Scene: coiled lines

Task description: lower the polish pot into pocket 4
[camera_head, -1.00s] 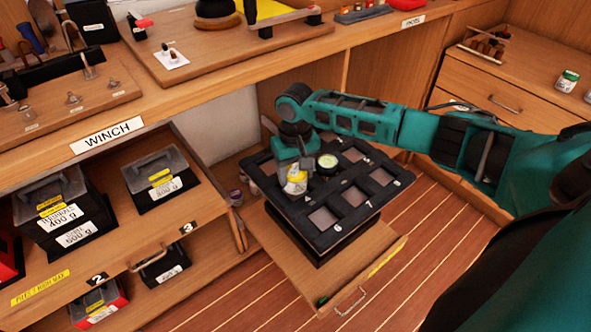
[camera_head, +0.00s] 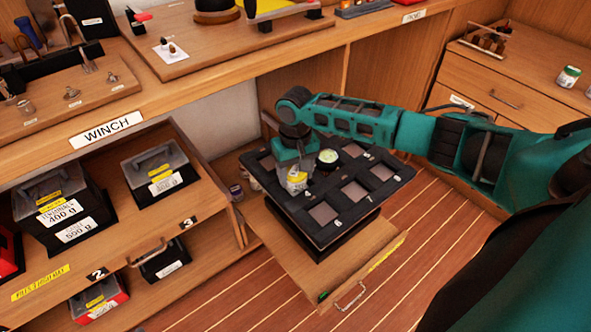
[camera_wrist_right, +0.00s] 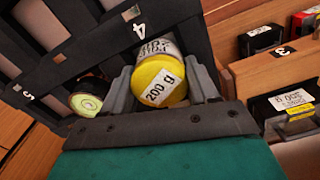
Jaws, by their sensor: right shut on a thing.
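The polish pot (camera_head: 297,180) has a yellow lid and a white label; in the right wrist view (camera_wrist_right: 160,82) the lid reads "200 g". My right gripper (camera_head: 296,169) is shut on it, with one finger on each side in the right wrist view (camera_wrist_right: 164,88). The pot is at the opening beside the label "4" on the black pocket tray (camera_head: 314,235). Its lower part seems to be inside the pocket, but its base is hidden. My left gripper is not in view.
A pot with a pale green lid (camera_head: 328,156) sits in a neighbouring pocket and shows in the right wrist view (camera_wrist_right: 86,103). Several other pockets are empty. The tray stands on a pulled-out wooden drawer board (camera_head: 374,252). The winch bench edge (camera_head: 200,112) runs behind.

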